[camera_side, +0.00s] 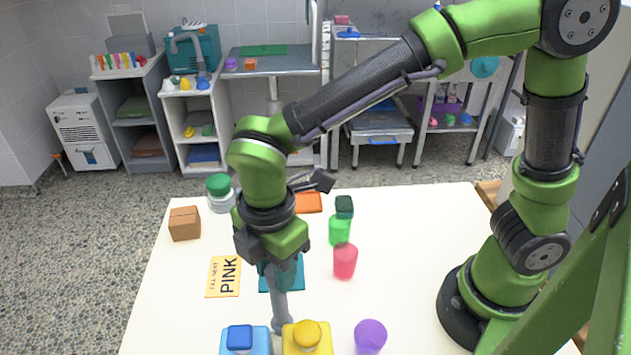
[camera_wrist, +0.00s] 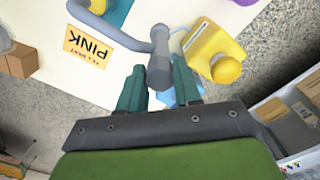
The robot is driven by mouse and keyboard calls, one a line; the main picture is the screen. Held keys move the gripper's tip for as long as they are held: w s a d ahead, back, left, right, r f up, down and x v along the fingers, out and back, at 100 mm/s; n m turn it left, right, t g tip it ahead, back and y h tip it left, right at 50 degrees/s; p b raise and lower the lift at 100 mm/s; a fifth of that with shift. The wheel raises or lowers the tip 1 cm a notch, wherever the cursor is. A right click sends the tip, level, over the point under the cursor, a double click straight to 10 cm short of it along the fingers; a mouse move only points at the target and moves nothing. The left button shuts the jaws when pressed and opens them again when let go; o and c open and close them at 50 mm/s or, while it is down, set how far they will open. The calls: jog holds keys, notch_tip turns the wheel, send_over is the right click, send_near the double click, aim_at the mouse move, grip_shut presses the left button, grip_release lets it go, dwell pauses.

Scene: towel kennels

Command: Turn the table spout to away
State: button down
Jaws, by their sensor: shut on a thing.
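The table spout is a grey tube (camera_side: 282,311) in the side view, rising below my gripper beside the blue and yellow boxes. In the wrist view the spout (camera_wrist: 118,35) curves in from the upper left and ends in a thick grey head. My gripper (camera_wrist: 160,78) has its teal fingers on both sides of that head and is shut on it. In the side view my gripper (camera_side: 281,276) points down over the spout, and its fingers hide the spout's upper part. The spout's base is hard to make out.
A blue-knobbed box (camera_side: 240,339) and a yellow-knobbed box (camera_side: 308,338) stand at the front. Purple (camera_side: 370,337), pink (camera_side: 345,262) and green (camera_side: 340,231) cups stand to the right. A PINK card (camera_side: 223,277), brown box (camera_side: 185,223) and green-lidded jar (camera_side: 219,192) are left.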

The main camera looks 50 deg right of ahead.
jog(key=shift+n, duration=0.3)
jog(key=n, duration=0.3)
jog(key=shift+n, duration=0.3)
jog(key=n, duration=0.4)
jog(key=shift+n, duration=0.3)
jog(key=n, duration=0.4)
jog(key=shift+n, duration=2.5)
jog(key=c, duration=0.8)
grip_release()
jog(key=shift+r, duration=0.15)
notch_tip(320, 180, up, 17)
jog(key=shift+f, duration=0.15)
